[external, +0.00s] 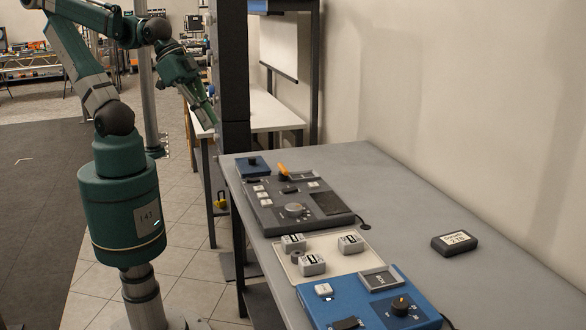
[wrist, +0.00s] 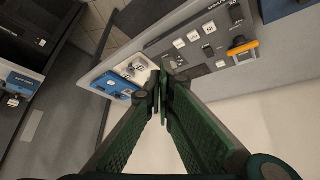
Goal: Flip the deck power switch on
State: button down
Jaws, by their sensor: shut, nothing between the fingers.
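A dark grey control deck (external: 325,221) lies on the long grey table, with small light buttons, a round silver knob (external: 294,210) and an orange lever (external: 284,171) near its far edge. The orange lever also shows in the wrist view (wrist: 243,47), at upper right. I cannot tell which control is the power switch. My gripper (external: 214,124) hangs beyond the table's far left end, apart from the deck. In the wrist view my gripper (wrist: 161,88) is shut and empty, its fingertips covering part of the tabletop gear.
A blue panel (external: 351,301) with a knob stands at the table's front, beside a pale tray (external: 338,267) holding grey labelled blocks. A small blue box (external: 253,166) sits at the far end. A black labelled box (external: 454,243) lies at right, with clear tabletop around it. A dark post (external: 233,80) rises behind the table.

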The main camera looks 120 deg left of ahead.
jog(key=w+a+n+g, duration=0.1)
jog(key=a+n, duration=0.1)
jog(key=n, duration=0.1)
jog(key=n+g+h+p, duration=0.1)
jog(key=n+g+p, duration=0.5)
jog(key=n, duration=1.7)
send_over(243, 179)
jog(key=w+a+b, duration=0.1)
jog(key=w, duration=0.1)
notch_tip(243, 179, down, 8)
jog(key=shift+s+a+r+g, duration=0.1)
jog(key=shift+s+g, duration=0.1)
jog(key=shift+g, duration=0.2)
jog(key=shift+s+d+f+b, duration=0.2)
jog(key=shift+f+b, duration=0.05)
jog(key=shift+f, duration=2.05)
jog(key=shift+s+d+f+b, duration=0.2)
jog(key=shift+f+b, duration=0.05)
jog(key=shift+f, duration=2.1)
jog(key=shift+s+d+f+b, duration=0.2)
jog(key=shift+f+b, duration=0.05)
jog(key=shift+f, duration=2.05)
